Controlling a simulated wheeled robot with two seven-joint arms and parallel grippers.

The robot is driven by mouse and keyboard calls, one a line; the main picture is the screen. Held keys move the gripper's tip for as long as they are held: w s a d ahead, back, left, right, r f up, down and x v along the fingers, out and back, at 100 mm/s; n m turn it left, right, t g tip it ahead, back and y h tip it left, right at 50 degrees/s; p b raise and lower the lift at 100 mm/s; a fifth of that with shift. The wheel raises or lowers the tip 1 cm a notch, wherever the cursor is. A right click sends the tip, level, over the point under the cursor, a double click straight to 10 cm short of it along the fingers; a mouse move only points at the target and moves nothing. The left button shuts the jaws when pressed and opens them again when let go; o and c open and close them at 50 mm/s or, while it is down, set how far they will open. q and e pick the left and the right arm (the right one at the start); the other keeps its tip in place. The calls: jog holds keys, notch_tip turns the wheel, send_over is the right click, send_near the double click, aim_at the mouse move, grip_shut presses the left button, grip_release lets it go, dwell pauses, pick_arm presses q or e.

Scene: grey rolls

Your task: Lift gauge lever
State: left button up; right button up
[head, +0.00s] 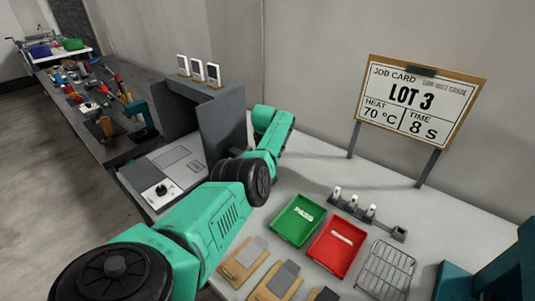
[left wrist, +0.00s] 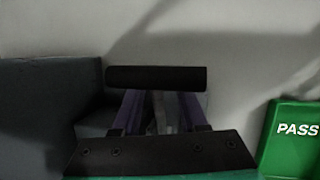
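In the left wrist view a black horizontal bar (left wrist: 155,78), which looks like the gauge lever's handle, lies across the tips of my left gripper (left wrist: 160,108). Its two purple fingers stand apart, one on each side of a thin grey part under the bar. I cannot tell whether they touch it. In the head view my green left arm reaches past the grey machine (head: 220,125). My left gripper and the lever are hidden there. My right gripper is not in view.
The green PASS tray (head: 297,221) is right of my left arm, beside a red tray (head: 336,246). Small white-topped posts (head: 354,206), a wire rack (head: 386,267) and wooden boards (head: 277,281) are near. A LOT 3 job card (head: 415,100) stands behind.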

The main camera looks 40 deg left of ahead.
pick_arm(q)
jog(key=shift+r, duration=0.2)
jog(key=p+v, duration=0.2)
jog(key=v, duration=0.1)
jog(key=shift+r, duration=0.15)
jog(key=b+v, duration=0.1)
jog(key=v, duration=1)
jog(key=shift+b, duration=0.3)
jog(key=shift+s+d, duration=0.15)
